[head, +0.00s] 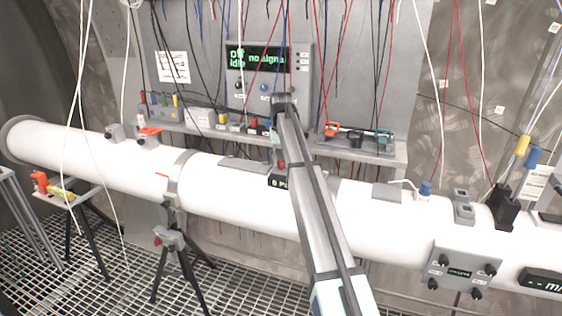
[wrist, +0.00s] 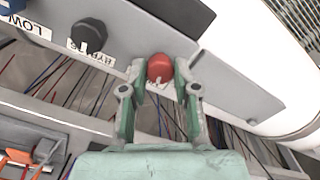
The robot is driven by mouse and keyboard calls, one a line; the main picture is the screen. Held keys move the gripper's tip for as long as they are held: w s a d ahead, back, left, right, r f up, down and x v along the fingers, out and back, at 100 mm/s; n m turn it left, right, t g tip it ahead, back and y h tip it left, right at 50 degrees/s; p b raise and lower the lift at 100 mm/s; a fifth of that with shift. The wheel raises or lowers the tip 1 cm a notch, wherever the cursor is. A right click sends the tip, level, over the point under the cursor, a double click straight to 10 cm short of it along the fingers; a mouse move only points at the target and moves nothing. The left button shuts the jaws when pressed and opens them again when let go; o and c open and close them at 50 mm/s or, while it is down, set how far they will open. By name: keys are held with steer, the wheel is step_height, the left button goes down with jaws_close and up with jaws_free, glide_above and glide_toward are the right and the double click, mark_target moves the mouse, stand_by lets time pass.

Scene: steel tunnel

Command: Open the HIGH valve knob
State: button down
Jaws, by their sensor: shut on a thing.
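A red round knob (wrist: 160,66) sits on a grey valve panel (wrist: 240,92) in the wrist view. The label beside it is mostly hidden by my fingers. My gripper (wrist: 161,72) has one finger on each side of the red knob and is shut on it. A black knob (wrist: 89,35) marked BYPASS is to its left on the same panel. A blue knob (wrist: 12,5) marked LOW is at the top left corner. In the head view my arm hides much of the panel; a small red knob (head: 282,165) shows beside it.
A long white pipe (head: 235,195) runs across the head view on stands. A shelf (head: 395,152) behind it holds clamps and small parts. A display box (head: 262,62) reads "Off idle" and "no signal". Several loose wires (head: 330,55) hang around my arm.

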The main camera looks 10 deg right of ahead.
mark_target(281, 162)
steer(key=n+b, duration=0.1)
steer(key=n, duration=0.6)
steer(key=n+b, duration=0.1)
steer(key=n, duration=0.6)
steer(key=shift+n, duration=0.3)
stand_by(0.3)
steer(key=c, duration=0.9)
jaws_free()
steer(key=shift+o, duration=0.2)
step_height(281, 162, up, 12)
